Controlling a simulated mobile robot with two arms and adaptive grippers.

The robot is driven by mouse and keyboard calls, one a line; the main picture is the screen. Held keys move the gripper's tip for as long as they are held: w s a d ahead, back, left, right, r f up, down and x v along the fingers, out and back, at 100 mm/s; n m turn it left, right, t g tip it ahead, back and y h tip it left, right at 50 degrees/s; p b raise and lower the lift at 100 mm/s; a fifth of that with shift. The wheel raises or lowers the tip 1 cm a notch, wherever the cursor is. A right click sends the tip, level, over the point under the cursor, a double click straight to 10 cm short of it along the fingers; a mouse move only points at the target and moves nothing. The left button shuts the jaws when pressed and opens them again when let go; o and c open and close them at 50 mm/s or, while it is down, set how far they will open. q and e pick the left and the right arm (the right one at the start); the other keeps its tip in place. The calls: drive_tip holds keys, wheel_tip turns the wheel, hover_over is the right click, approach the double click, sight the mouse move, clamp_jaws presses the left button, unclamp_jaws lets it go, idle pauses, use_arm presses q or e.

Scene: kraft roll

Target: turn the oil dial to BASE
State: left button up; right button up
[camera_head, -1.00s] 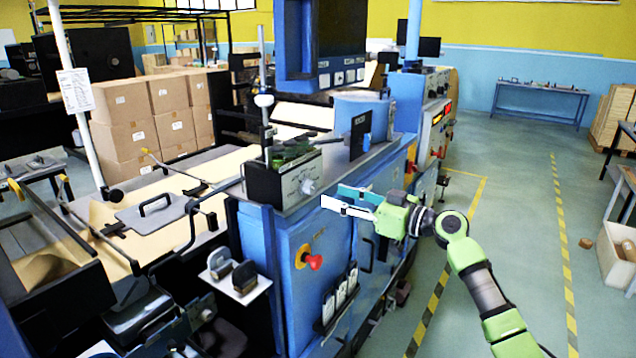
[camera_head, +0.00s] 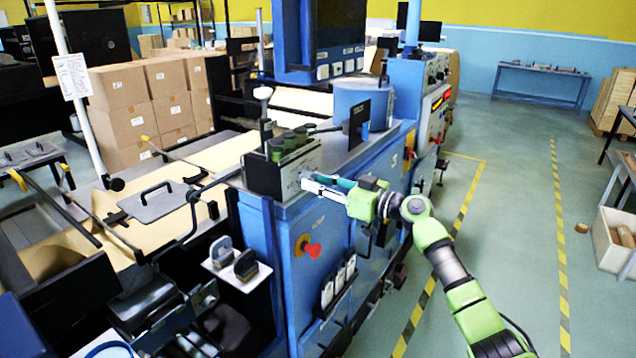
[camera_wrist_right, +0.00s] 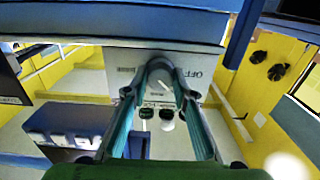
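The oil unit is a dark box with a pale front panel (camera_head: 300,165) on the blue machine, with green-capped bottles on top. Its dial (camera_wrist_right: 160,75) shows in the right wrist view as a grey knob on the pale panel, with the word OFF printed to its right. In the head view the gripper mostly hides the dial. My right gripper (camera_head: 308,183) is at the panel, pointing left. In the wrist view its teal fingertips (camera_wrist_right: 165,72) lie on either side of the dial; I cannot tell whether they press on it. I cannot read a BASE mark. My left gripper is not in view.
A red knob (camera_head: 312,249) on a yellow plate sits on the cabinet front below the gripper. A blue drum (camera_head: 362,105) and the screen housing (camera_head: 320,40) stand behind and above the oil unit. The floor aisle at right is open.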

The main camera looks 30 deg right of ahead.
drive_tip(key=shift+o, duration=0.2)
drive_tip(key=m+b, duration=0.1)
drive_tip(key=m, duration=0.6)
drive_tip(key=m+b, duration=0.1)
drive_tip(key=m, duration=0.3)
drive_tip(key=shift+r+b, duration=0.25)
drive_tip(key=shift+b, duration=0.05)
drive_tip(key=m+p, duration=0.1)
drive_tip(key=m, duration=0.3)
drive_tip(key=shift+a, duration=0.1)
drive_tip(key=m+p, duration=0.2)
drive_tip(key=m, duration=0.1)
drive_tip(key=shift+r+m, duration=0.1)
drive_tip(key=shift+m, duration=0.3)
drive_tip(key=m+p, duration=0.4)
drive_tip(key=m, duration=0.1)
drive_tip(key=shift+m+p, duration=0.8)
drive_tip(key=shift+m, duration=0.7)
